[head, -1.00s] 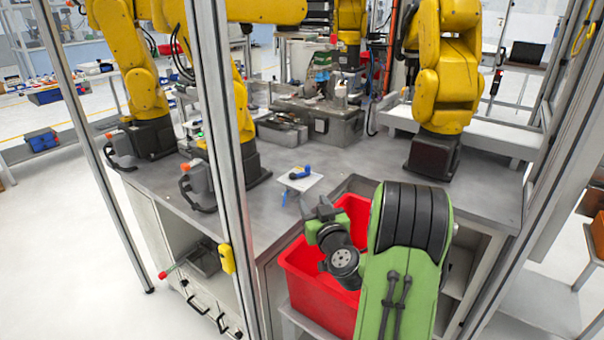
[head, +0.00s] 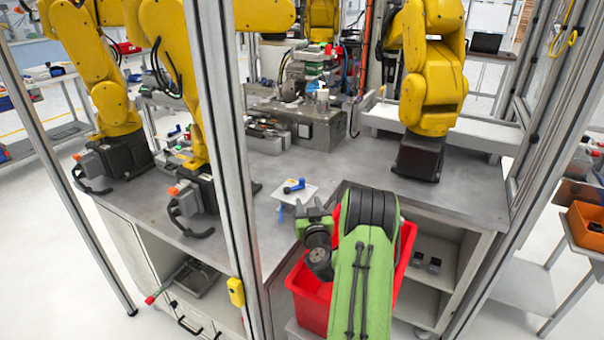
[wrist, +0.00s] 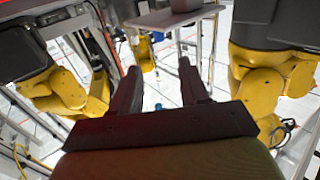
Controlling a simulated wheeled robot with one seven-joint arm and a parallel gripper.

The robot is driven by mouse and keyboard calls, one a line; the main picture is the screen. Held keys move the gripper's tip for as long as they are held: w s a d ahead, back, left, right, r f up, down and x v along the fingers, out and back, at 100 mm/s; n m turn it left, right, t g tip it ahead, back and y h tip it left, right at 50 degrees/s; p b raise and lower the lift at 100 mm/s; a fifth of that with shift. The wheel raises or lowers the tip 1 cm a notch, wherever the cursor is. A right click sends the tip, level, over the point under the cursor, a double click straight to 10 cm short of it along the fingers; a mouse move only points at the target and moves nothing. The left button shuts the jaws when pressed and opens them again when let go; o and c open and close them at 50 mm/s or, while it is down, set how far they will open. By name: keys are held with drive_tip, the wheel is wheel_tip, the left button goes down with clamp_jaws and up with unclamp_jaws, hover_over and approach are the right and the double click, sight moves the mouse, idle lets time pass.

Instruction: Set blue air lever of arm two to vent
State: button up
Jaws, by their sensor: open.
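A blue lever (head: 294,186) lies on a small white plate (head: 306,195) at the front edge of the grey worktop (head: 260,190). A second small blue part (head: 281,211) hangs just below the plate. My gripper (head: 317,208) is just in front of the plate, open and apart from the lever as far as I can tell. In the wrist view my gripper's two dark fingers (wrist: 159,78) are spread with nothing held between them. A small blue spot (wrist: 158,106) shows low between them, too small to identify. I see no markings for the lever's positions.
Several yellow arms (head: 425,75) stand on the worktop. A metal frame post (head: 217,130) rises left of the plate. A red bin (head: 312,304) stands under my arm. A yellow box (head: 236,291) is fixed to the post. Open floor (head: 50,235) lies at the left.

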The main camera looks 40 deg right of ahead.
sight(302, 181)
drive_tip(key=p+x, duration=0.5)
drive_tip(key=x, duration=0.6)
drive_tip(key=shift+p, duration=0.35)
clamp_jaws()
